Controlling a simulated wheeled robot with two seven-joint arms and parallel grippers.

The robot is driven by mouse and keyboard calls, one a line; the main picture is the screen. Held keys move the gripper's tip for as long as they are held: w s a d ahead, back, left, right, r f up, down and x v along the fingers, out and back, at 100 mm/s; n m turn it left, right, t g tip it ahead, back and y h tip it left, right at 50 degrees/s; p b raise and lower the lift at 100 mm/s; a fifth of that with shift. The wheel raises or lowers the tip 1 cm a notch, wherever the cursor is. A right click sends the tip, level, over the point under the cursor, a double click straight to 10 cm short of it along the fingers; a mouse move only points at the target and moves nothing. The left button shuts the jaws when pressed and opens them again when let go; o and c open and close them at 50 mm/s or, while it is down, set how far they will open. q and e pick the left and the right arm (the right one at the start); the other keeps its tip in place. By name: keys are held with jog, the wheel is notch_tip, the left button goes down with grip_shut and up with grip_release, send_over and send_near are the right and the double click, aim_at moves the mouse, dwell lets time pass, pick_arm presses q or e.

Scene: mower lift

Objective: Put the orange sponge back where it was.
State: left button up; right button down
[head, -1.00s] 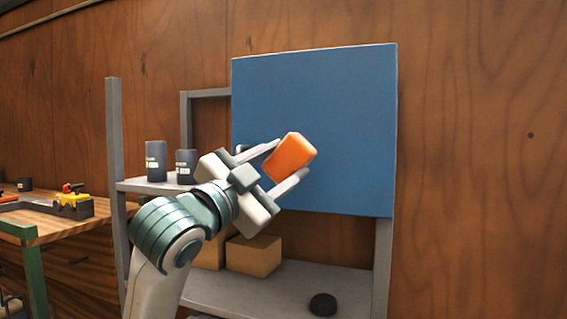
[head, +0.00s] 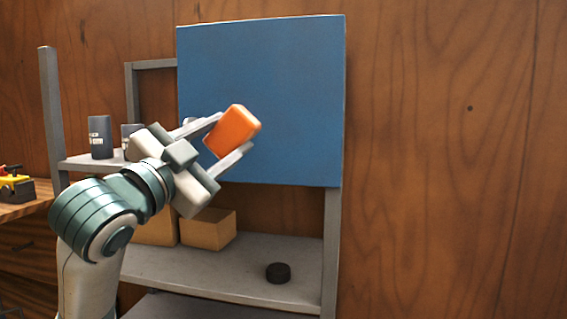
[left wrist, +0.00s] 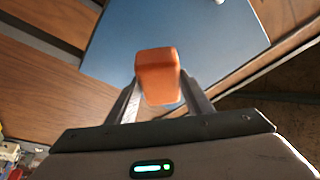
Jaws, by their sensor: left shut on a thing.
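The orange sponge (head: 232,131) is held between the fingers of my left gripper (head: 226,139), tilted, in front of the blue panel (head: 290,90) in the head view. The left wrist view shows the sponge (left wrist: 158,76) between the two fingers, with the blue panel (left wrist: 205,40) behind it. My left gripper is shut on the sponge. My right gripper is not in view.
The blue panel covers the upper part of a grey shelf unit (head: 333,250). Dark cans (head: 100,137) stand on its middle shelf. Cardboard boxes (head: 208,230) and a black puck (head: 278,273) sit on a lower shelf. A wooden bench (head: 22,208) is at the left.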

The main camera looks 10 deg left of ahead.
pick_arm(q)
jog(key=w+a+f+n+y+b, duration=0.2)
jog(key=f+b, duration=0.6)
jog(key=f, duration=2.3)
jog(key=s+f+y+b, duration=0.2)
jog(key=s+f, duration=0.3)
jog(key=f, duration=0.9)
jog(key=s+d+f+n+t+y+b, duration=0.1)
jog(key=s+f+b, duration=0.4)
jog(key=f, duration=0.9)
jog(key=shift+s+d+n+y, duration=0.3)
jog(key=shift+s+y, duration=0.2)
jog(key=shift+y, duration=0.3)
jog(key=shift+a, duration=0.1)
jog(key=shift+w, duration=0.1)
